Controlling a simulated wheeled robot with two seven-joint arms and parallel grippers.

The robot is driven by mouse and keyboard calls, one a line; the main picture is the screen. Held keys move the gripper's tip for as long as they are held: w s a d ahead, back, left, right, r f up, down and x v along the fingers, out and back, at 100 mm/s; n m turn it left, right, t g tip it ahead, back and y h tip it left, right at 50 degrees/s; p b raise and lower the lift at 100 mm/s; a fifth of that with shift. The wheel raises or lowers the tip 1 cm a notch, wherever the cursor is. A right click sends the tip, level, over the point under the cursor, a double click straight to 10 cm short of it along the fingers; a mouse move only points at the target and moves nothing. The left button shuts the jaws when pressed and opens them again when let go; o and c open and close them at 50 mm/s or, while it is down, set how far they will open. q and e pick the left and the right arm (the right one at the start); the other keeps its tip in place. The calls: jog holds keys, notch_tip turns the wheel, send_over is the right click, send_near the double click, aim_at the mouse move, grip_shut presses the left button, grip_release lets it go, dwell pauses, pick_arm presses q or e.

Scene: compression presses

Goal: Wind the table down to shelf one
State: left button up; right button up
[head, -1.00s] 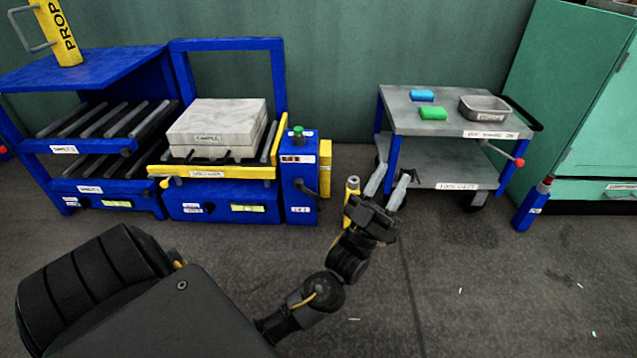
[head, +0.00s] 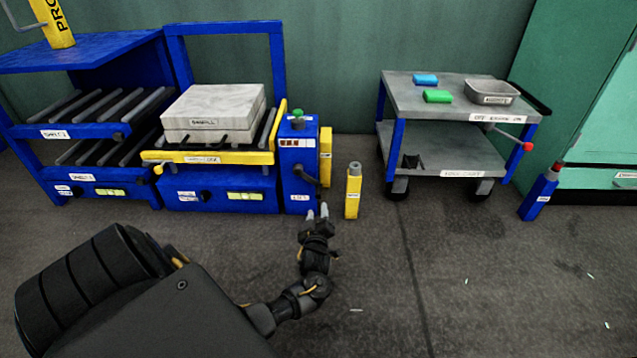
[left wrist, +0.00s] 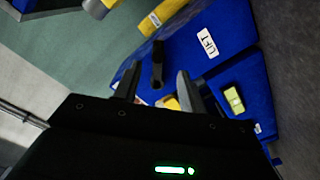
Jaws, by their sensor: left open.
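The lift table (head: 265,156), yellow-edged, bears a pale grey sample block (head: 212,112). It stands beside a blue rack with shelf two (head: 85,131) and shelf one (head: 120,172); its edge looks between those two shelf fronts in height. A blue lift column (head: 299,155) with a green knob on top stands at the table's right, with a dark crank (head: 308,177) low on its front. My left gripper (head: 317,212) is open and empty just below the crank. In the left wrist view the black crank handle (left wrist: 158,65) shows between the fingertips; contact is unclear. My right gripper is out of view.
A yellow post (head: 353,190) stands on the floor just right of the column. A grey cart (head: 440,158) with blue and green blocks and a metal tray stands further right. A blue bottle-like post (head: 538,195) is beside it.

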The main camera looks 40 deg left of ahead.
aim_at(319, 191)
pick_arm(q)
jog(key=b+x, duration=0.6)
jog(key=x, duration=0.3)
jog(key=shift+w+a+f, duration=0.1)
jog(key=shift+w, duration=0.1)
jog(key=shift+w+a+b, duration=0.3)
jog(key=shift+w+a, duration=0.15)
jog(key=shift+w, duration=0.05)
jog(key=shift+c, duration=0.2)
grip_shut()
